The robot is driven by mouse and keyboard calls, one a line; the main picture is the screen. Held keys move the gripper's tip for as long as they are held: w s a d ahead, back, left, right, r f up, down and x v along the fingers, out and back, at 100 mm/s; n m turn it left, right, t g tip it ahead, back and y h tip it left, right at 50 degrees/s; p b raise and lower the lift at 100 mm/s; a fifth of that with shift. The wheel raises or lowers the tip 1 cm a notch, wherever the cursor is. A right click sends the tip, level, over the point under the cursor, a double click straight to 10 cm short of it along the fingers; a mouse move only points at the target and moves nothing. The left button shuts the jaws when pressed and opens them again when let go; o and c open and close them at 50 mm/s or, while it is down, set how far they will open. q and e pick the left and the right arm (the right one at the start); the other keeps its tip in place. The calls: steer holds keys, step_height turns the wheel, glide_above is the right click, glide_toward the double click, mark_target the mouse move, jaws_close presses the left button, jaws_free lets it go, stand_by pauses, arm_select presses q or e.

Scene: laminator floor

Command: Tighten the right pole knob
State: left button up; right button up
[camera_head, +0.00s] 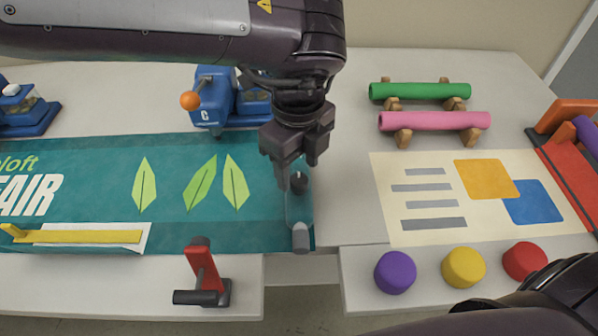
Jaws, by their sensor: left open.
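A teal banner (100,180) with leaf prints lies flat on the left table. At its right end is a narrow clear strip with a small dark round knob (299,183) near its middle and a grey cylindrical end (301,238) at the front. My left gripper (296,165) points down just above and behind the dark knob, open and with nothing visibly held. It hides the strip's far end, and I cannot tell whether it touches the knob. My right gripper is out of view; only a dark part of my right arm shows at the lower right.
A blue device (222,104) with an orange ball handle stands behind the banner. A red-handled clamp (203,272) stands at the front edge. Green (420,90) and pink (435,121) rolls, a cream poster (430,235) and purple (395,272), yellow and red knobs occupy the right side.

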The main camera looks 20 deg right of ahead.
mark_target(299, 181)
arm_select(q)
steer(key=shift+f, duration=1.4)
steer(key=c, duration=1)
steer(key=shift+o, duration=0.2)
